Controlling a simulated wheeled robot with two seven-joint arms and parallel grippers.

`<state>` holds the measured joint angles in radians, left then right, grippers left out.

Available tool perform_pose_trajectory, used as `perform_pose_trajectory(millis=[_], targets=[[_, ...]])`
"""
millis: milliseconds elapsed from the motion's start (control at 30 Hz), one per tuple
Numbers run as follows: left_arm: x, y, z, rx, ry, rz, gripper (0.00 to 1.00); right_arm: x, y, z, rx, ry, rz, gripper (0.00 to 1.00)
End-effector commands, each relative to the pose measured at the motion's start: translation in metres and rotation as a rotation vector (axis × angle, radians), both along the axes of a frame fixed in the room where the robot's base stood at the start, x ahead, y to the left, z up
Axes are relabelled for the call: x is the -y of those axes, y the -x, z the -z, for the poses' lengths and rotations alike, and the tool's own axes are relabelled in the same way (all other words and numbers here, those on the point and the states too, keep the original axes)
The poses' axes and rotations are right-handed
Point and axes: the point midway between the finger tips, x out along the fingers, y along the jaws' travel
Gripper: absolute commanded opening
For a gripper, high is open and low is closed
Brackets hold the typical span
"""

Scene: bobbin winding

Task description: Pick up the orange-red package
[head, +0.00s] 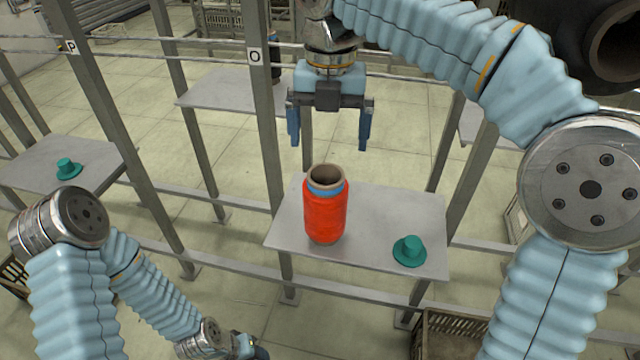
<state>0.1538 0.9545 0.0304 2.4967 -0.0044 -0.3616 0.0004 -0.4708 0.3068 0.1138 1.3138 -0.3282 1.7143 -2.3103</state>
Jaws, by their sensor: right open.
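The orange-red package (325,210) is an upright bobbin with a brown hollow core and a blue band near its top. It stands on a grey shelf plate (375,215), left of the plate's middle. My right gripper (328,145) points down above the package with its fingers apart and nothing between them. Its fingertips look higher than the package's top. My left gripper (247,347) is at the bottom edge, low and far from the package. Its fingers are too small and cut off to read.
A green peg (410,250) stands on the same plate, right of the package. Another green peg (67,168) is on the left plate (100,155). Grey uprights marked P and O (262,110) and horizontal rails frame the plates. A crate (450,335) sits below at the front.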

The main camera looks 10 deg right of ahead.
Motion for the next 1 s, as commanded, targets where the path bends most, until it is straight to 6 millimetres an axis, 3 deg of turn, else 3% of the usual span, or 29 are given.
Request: perform_pose_trajectory(millis=[133, 433, 667, 1000], targets=[[0.000, 0.000, 0.003, -0.001, 0.000, 0.000, 0.43, 0.000, 0.000, 0.007, -0.001, 0.001, 0.000, 1.00], [-0.001, 0.000, 0.018, 0.000, -0.002, -0.002, 0.43, 0.000, 0.000, 0.068, -0.002, 0.001, 0.001, 1.00], [-0.001, 0.000, 0.021, 0.000, -0.002, -0.004, 0.43, 0.000, 0.000, 0.089, -0.001, 0.001, 0.000, 1.00], [-0.001, 0.000, 0.027, 0.001, -0.003, -0.005, 0.43, -0.002, -0.002, 0.136, -0.001, 0.001, 0.000, 1.00]])
